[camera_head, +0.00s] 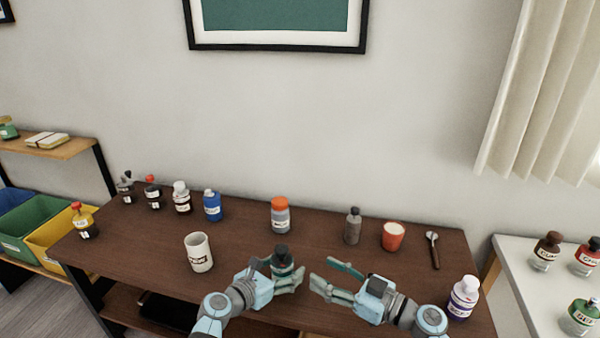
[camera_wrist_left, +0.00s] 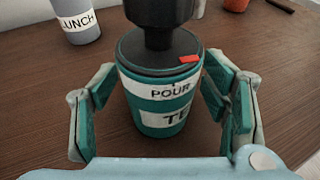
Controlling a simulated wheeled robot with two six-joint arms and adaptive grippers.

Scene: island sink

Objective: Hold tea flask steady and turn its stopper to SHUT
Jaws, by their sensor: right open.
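The tea flask (camera_head: 283,267) stands at the front middle of the brown table. In the left wrist view the flask (camera_wrist_left: 160,115) is a teal cylinder with white bands reading "POUR" and "TE", partly cut off. Its black stopper (camera_wrist_left: 160,28) has a red mark (camera_wrist_left: 190,59) above the right end of "POUR". No SHUT wording shows. My right gripper (camera_head: 322,275) is open and empty, just right of the flask.
A white mug (camera_head: 199,253) is left of the flask. Behind stand an orange-capped bottle (camera_head: 280,217), a grey bottle (camera_head: 352,226) and a red cup (camera_head: 393,237). A spoon (camera_head: 433,250) and a purple-labelled bottle (camera_head: 463,298) are at the right. Several bottles line the left back.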

